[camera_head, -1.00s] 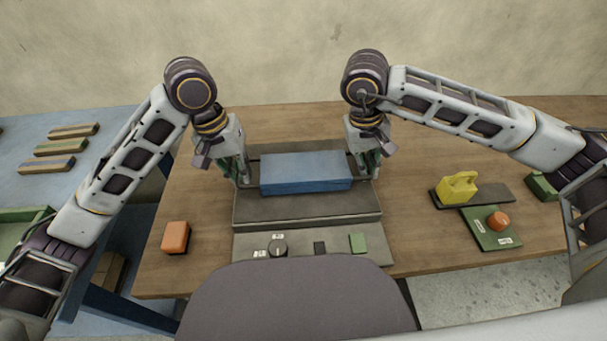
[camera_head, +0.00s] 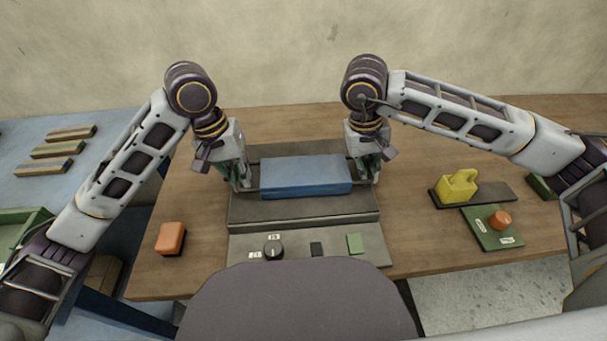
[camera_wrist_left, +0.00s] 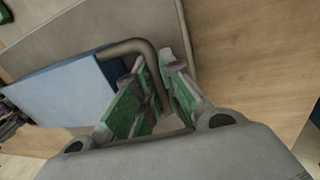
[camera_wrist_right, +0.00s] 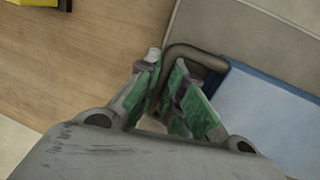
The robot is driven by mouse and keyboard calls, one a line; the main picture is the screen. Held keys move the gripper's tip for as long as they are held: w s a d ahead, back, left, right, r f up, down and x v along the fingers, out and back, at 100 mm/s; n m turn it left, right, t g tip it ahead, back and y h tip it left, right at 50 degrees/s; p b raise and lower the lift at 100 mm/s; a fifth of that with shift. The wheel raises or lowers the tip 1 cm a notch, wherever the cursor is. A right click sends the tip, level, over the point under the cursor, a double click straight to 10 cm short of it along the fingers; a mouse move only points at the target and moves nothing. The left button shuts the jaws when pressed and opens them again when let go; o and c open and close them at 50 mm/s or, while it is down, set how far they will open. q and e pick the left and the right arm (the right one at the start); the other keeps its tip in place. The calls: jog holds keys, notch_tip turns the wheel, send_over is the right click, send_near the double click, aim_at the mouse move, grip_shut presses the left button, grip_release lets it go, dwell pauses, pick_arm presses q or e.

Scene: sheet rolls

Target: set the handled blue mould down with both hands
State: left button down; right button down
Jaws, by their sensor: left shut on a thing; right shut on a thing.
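The blue mould (camera_head: 305,177) is a long block lying level over the grey machine bed in the head view. It also shows in the left wrist view (camera_wrist_left: 70,92) and the right wrist view (camera_wrist_right: 265,110). A grey-brown bent handle sticks out at each end. My left gripper (camera_head: 243,184) is shut on the handle (camera_wrist_left: 135,46) at the mould's left end. My right gripper (camera_head: 370,178) is shut on the handle (camera_wrist_right: 190,52) at the right end. I cannot tell whether the mould's underside touches the bed.
The grey machine (camera_head: 300,208) has a front panel with a black knob (camera_head: 273,247) and a green pad (camera_head: 355,243). An orange block (camera_head: 171,238) lies to the left. A yellow handled object (camera_head: 457,187) and a green plate with an orange button (camera_head: 501,219) are on the right.

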pick_arm(q)
jog(key=shift+f, duration=0.4)
pick_arm(e)
jog(key=shift+d+f, duration=0.1)
jog(key=shift+f, duration=0.2)
pick_arm(q)
jog(key=c, duration=1.5)
grip_release()
jog(key=shift+s, duration=0.1)
jog(key=shift+c, duration=0.2)
pick_arm(e)
jog(key=c, duration=1.5)
grip_release()
jog(key=shift+c, duration=0.2)
pick_arm(q)
jog(key=shift+f, duration=0.1)
